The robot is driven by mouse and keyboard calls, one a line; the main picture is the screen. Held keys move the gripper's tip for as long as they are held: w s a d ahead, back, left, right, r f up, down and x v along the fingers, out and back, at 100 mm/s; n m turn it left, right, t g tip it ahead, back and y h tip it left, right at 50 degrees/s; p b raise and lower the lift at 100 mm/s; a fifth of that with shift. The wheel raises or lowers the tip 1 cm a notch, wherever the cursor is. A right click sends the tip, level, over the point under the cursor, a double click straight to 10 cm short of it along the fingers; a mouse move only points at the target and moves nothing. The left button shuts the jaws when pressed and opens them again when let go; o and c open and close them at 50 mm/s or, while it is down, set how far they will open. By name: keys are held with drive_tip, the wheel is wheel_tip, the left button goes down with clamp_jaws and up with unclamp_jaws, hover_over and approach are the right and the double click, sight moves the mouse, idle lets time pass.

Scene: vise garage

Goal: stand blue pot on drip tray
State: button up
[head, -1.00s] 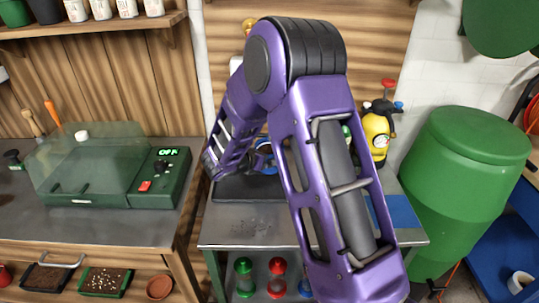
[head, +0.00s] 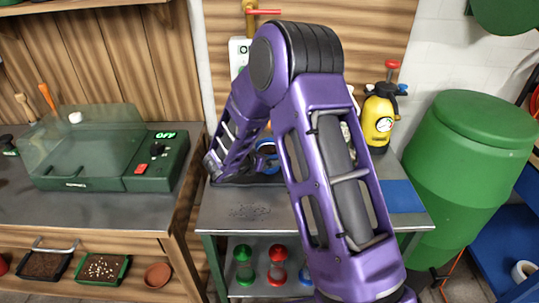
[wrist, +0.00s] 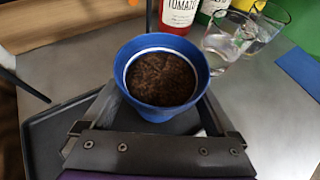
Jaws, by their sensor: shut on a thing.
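The blue pot (wrist: 161,78), filled with dark soil, stands upright between the fingers of my gripper (wrist: 158,118) in the wrist view. My gripper is shut on it. In the head view the blue pot (head: 268,152) shows only partly, beside my purple arm. The dark drip tray (wrist: 50,142) lies on the grey metal table, below and to the left of the pot in the wrist view. Its edge also shows in the head view (head: 222,182), with much of it hidden behind my arm. I cannot tell whether the pot touches the tray.
A yellow sprayer (head: 379,118) stands at the table's back right. A blue mat (head: 402,196) lies on the right. The front of the table is bare.

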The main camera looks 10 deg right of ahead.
drive_tip(key=shift+f+b, duration=0.65)
drive_tip(key=shift+b, duration=0.05)
drive_tip(key=o, duration=1.2)
